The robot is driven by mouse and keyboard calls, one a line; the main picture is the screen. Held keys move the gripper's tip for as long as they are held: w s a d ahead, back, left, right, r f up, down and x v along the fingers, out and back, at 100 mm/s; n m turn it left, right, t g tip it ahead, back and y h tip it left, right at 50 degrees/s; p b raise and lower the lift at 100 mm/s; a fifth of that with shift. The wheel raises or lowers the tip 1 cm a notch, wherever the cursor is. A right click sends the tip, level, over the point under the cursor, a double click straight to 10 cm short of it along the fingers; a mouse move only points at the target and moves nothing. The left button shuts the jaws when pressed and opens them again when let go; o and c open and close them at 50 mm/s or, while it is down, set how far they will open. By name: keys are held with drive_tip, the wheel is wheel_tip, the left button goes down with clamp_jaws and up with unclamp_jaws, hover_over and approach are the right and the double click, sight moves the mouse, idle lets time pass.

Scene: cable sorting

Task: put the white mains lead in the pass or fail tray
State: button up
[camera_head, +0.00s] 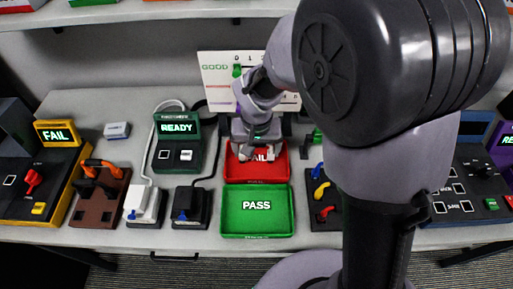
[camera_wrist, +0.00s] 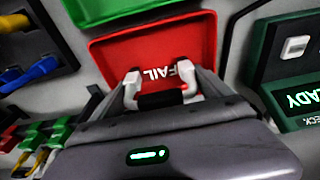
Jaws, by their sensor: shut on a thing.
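My gripper (camera_wrist: 159,84) is above the red FAIL tray (camera_wrist: 110,46), its pale fingertips apart with a small dark piece (camera_wrist: 160,100) between them. I cannot tell what this piece is; little of it shows. In the head view my gripper (camera_head: 256,154) hides part of the red tray (camera_head: 257,180). The green PASS tray (camera_head: 257,232) lies just in front of it, empty. A white plug (camera_head: 143,203) sits on a dark block left of the trays, and a white cable (camera_head: 151,150) runs up from it behind the READY tester (camera_head: 178,127).
A black plug (camera_head: 189,204) with a dark cable stands between the white plug and the trays. An orange-handled brown block (camera_head: 100,190) is farther left. A board with coloured pieces (camera_head: 323,195) is close on the right. A GOOD chart (camera_head: 218,72) stands behind.

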idle(0.4)
drive_tip(key=shift+f+b, duration=0.3)
drive_tip(key=shift+f, duration=0.15)
idle(0.3)
drive_tip(key=o, duration=1.3)
drive_tip(key=shift+c, duration=0.2)
wheel_tip(320, 180, up, 8)
drive_tip(key=p, duration=0.6)
